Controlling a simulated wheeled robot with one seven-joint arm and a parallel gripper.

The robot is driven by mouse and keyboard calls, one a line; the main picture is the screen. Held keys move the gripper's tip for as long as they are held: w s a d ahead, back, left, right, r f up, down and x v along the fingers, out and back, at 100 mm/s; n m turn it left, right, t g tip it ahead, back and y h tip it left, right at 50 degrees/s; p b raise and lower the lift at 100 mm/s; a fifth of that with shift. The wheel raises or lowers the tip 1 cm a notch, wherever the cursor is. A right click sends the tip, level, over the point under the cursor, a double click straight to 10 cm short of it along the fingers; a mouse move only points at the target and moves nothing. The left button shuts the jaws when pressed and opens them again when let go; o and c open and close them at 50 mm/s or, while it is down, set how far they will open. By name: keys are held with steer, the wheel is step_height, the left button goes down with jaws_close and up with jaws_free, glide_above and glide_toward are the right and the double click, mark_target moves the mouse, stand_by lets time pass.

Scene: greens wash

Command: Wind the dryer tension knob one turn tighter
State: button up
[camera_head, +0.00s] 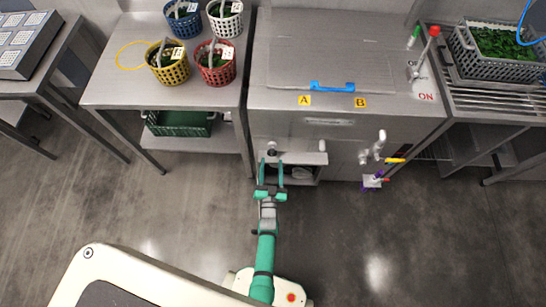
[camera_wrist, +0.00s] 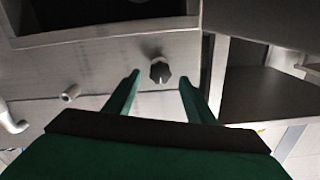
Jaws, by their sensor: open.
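The tension knob (camera_wrist: 160,70) shows in the wrist view as a small dark, ridged knob with a pale cap, on a grey metal panel. In the head view, a small round knob (camera_head: 271,148) on the front of the steel unit (camera_head: 290,125) seems to be the same one. My gripper (camera_head: 271,163) is open and empty at the unit's front. In the wrist view, my gripper's two green fingers (camera_wrist: 159,80) point towards the panel, one on each side of the knob. They look apart from it; whether the tips reach its depth I cannot tell.
A recessed opening (camera_head: 298,172) lies below the knob. Blue, white, yellow and red baskets (camera_head: 217,76) stand on the left table (camera_head: 120,88). A grey crate of greens (camera_head: 470,65) stands at right.

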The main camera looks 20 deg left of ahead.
steer(key=shift+v, duration=2.8)
steer(key=s+d+r+h, duration=0.2)
steer(key=s+d+r, duration=0.2)
steer(key=s+r, duration=0.3)
steer(key=s+d+r+h, duration=0.1)
steer(key=s+d+r, duration=0.35)
steer(key=s, duration=0.45)
steer(key=s+d+r+g+h, duration=0.1)
steer(key=s+r, duration=0.3)
steer(key=r, duration=0.5)
steer(key=s+d+r+g+h, duration=0.1)
steer(key=s+d+r, duration=0.3)
steer(key=r, duration=0.6)
steer(key=shift+s+r+m, duration=0.25)
steer(key=shift+s+m, duration=0.05)
steer(key=shift+s, duration=0.15)
steer(key=c, duration=0.5)
steer(key=shift+d, duration=0.1)
